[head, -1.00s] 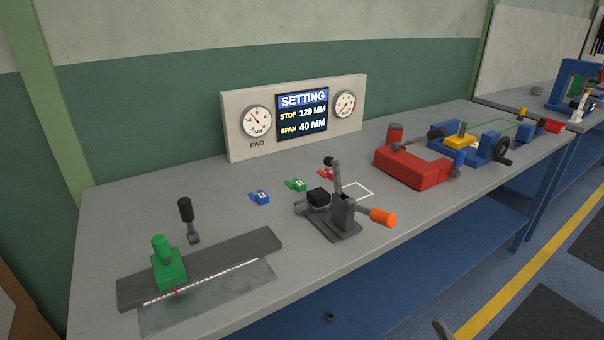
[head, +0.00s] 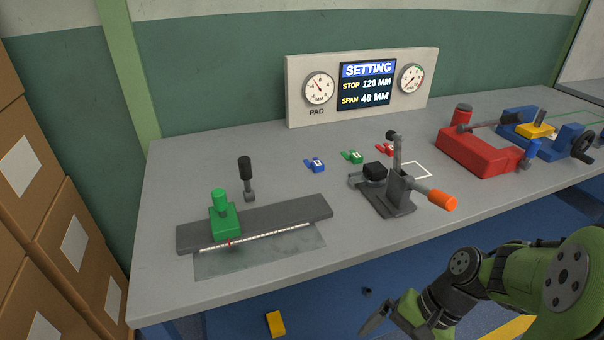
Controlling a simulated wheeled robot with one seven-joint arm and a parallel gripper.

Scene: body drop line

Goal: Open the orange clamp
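The orange clamp (head: 402,188) is a dark grey toggle clamp on the grey workbench. Its handle with an orange grip (head: 441,199) sticks out low to the right, past the bench's front edge. A dark upright lever with a round knob stands on it, and a black block sits at its left. My gripper (head: 385,314) is at the bottom of the head view, low in front of the bench and apart from the clamp.
A green stop on a grey rail (head: 280,211) lies left of the clamp. A red vise (head: 478,153) and a blue fixture (head: 570,138) stand to the right. Small blue, green and red clips lie behind. Cardboard boxes (head: 30,210) are at far left.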

